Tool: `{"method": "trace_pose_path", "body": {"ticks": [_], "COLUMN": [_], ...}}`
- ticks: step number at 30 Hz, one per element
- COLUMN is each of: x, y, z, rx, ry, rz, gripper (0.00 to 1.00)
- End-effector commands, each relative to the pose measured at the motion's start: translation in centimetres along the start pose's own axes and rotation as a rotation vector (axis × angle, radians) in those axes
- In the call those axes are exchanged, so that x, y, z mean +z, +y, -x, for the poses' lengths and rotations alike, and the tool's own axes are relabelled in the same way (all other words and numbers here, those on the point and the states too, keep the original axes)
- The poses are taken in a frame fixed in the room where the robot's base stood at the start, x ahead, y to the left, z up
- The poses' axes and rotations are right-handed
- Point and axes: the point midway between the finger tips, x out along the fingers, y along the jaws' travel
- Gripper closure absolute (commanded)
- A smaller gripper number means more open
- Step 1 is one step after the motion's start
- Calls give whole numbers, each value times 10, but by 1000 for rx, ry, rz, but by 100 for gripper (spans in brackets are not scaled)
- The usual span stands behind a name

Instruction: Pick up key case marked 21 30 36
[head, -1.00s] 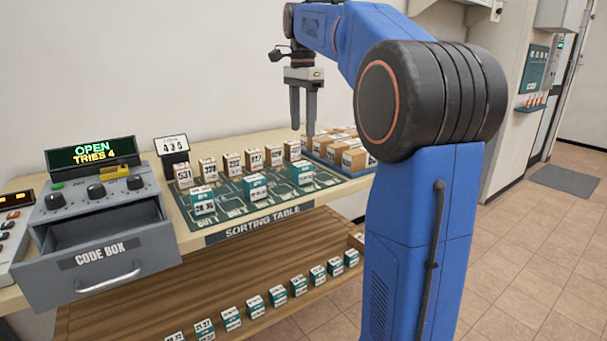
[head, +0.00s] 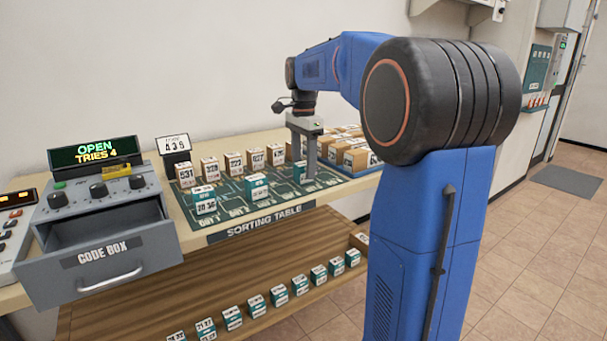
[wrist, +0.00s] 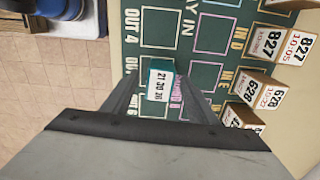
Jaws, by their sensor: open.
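The key case (wrist: 160,82), a small teal box with a white label reading 21 30 36, stands on the green sorting mat in the wrist view. My gripper (wrist: 160,95) is open, with one finger on each side of the case. I cannot tell whether the fingers touch it.
Several numbered cardboard boxes (head: 234,163) line the mat's back edge; more stand in a tray (head: 338,163) at right. The open code box drawer (head: 108,255) is at left. Several teal cases (head: 278,295) stand on the lower shelf.

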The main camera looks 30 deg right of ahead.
Motion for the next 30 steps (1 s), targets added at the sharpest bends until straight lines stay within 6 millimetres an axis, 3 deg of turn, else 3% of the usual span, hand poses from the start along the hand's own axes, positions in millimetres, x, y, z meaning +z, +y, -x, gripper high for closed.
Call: {"method": "trace_pose_path", "body": {"ticks": [10,16,25,30], "x": [0,0,0,0], "y": [0,0,0,-1], "z": [-7,-7,-5,13], "rx": [-1,-1,-1,-3], "ry": [0,0,0,1], "rz": [0,0,0,0], "gripper": [47,93,93,93]}}
